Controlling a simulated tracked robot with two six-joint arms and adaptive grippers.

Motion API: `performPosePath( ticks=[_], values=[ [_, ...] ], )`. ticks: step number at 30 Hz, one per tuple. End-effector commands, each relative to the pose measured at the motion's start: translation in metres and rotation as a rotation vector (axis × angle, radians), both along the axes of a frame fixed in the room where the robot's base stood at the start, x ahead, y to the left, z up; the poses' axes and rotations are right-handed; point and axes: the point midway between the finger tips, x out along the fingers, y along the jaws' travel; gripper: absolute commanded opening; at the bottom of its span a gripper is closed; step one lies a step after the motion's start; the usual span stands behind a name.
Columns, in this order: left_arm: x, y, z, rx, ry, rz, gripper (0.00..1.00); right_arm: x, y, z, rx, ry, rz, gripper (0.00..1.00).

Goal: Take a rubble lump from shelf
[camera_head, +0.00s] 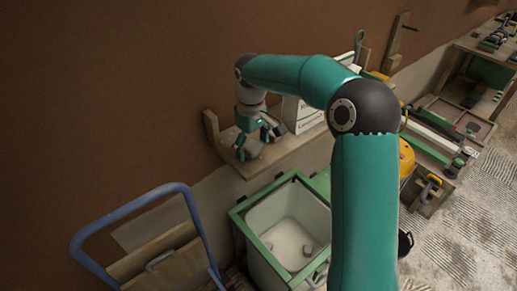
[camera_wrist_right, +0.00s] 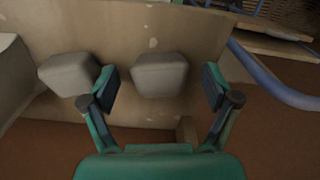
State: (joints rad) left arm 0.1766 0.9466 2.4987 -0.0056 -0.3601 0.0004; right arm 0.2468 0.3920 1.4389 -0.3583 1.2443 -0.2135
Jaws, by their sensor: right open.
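The wooden shelf (camera_head: 296,146) runs along the brown wall in the head view, and its pale board (camera_wrist_right: 100,22) fills much of the right wrist view. Two grey rubble lumps lie on it in the wrist view. One lump (camera_wrist_right: 160,75) is between the fingers of my right gripper (camera_wrist_right: 160,87), with a gap on each side. The other lump (camera_wrist_right: 66,73) lies to the left, outside the left finger. In the head view my right gripper (camera_head: 256,139) is low over the shelf's left end, partly hiding the lumps. It is open. My left gripper is not in view.
A white printed package (camera_head: 301,116) stands on the shelf right of the gripper. Below is a green-framed pale tub (camera_head: 262,219) with small grey pieces inside. A blue-handled cart (camera_head: 150,197) stands at left. Benches and tools line the right.

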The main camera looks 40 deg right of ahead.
Motion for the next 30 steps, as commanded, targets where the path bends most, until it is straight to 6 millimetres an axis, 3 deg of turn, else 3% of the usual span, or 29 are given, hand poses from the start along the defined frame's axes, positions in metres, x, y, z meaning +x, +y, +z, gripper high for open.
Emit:
performPosePath(
  ticks=[2, 14, 23, 30],
  values=[
    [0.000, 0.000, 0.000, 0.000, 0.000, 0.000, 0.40, 0.000, 0.000, 0.000, 0.000, 0.000, 0.000, 0.86],
    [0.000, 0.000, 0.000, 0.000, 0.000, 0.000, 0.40, 0.000, -0.001, 0.000, 0.000, 0.001, -0.001, 0.19],
    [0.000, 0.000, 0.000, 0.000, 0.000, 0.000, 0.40, 0.000, -0.001, 0.001, -0.001, 0.000, -0.002, 0.17],
    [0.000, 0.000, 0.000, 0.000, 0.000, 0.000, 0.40, 0.000, -0.001, 0.016, -0.002, -0.002, -0.003, 0.17]
  ],
)
